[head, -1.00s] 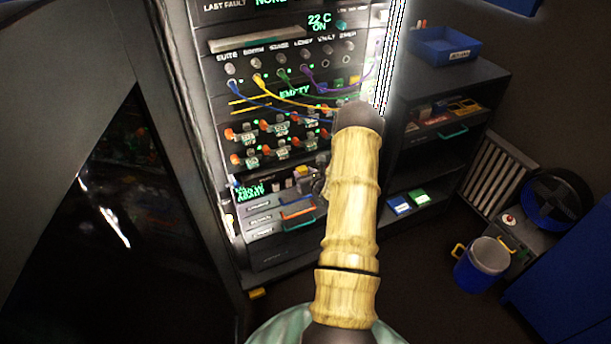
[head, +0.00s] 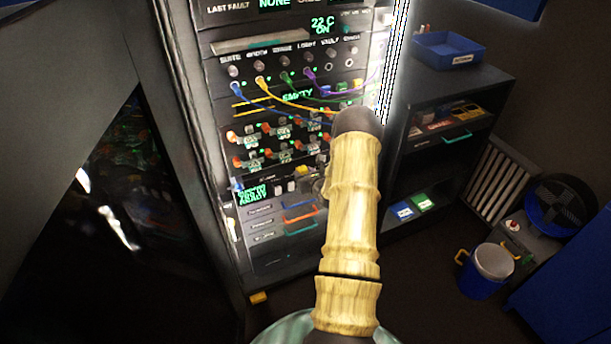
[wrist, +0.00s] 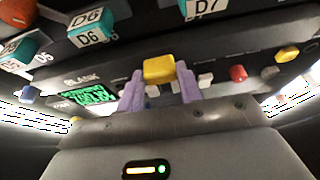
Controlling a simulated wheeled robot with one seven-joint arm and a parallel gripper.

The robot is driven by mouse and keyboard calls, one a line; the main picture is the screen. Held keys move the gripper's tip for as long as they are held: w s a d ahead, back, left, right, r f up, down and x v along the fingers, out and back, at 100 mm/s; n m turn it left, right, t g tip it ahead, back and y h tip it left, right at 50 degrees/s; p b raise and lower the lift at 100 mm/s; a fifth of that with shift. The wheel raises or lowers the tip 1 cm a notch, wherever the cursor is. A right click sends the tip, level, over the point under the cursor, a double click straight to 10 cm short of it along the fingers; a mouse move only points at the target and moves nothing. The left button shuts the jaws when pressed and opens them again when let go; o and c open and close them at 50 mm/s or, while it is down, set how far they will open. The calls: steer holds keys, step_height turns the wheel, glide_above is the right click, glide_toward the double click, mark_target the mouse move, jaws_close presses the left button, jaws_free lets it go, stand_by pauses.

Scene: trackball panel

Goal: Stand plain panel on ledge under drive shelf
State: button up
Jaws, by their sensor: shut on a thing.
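My gripper (wrist: 160,90) has purple fingers, shut on a yellow block-shaped grip (wrist: 159,69). The grip sits against a dark panel strip (wrist: 115,75) with a label that seems to read "BLANK"; I cannot tell whether it is fixed to this panel. In the head view the yellow grip (head: 304,171) shows beside my arm, which hides the fingers. The drive shelf (head: 277,145), with orange-handled drives, is just above. Teal-tagged drives (wrist: 92,27) hang over the grip in the wrist view. The ledge is not clearly visible.
A green display (head: 252,193) is left of the grip, with buttons and a red knob (wrist: 238,73) to its right. Drawers (head: 280,220) lie below. Coloured cables (head: 262,92) hang above. A dark shelf unit (head: 450,150) stands right, a bucket (head: 487,270) on the floor.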

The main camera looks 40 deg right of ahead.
steer(key=shift+w+d+b, duration=0.15)
steer(key=shift+w+b, duration=0.15)
steer(key=shift+w, duration=0.35)
steer(key=shift+w+d+b, duration=0.15)
steer(key=shift+w+b, duration=0.1)
steer(key=shift+w, duration=0.35)
steer(key=o, duration=1.3)
steer(key=shift+r, duration=0.1)
steer(key=shift+s, duration=0.15)
steer(key=b+v, duration=0.2)
steer(key=v, duration=1.5)
steer(key=shift+s+a, duration=0.1)
steer(key=shift+a, duration=0.05)
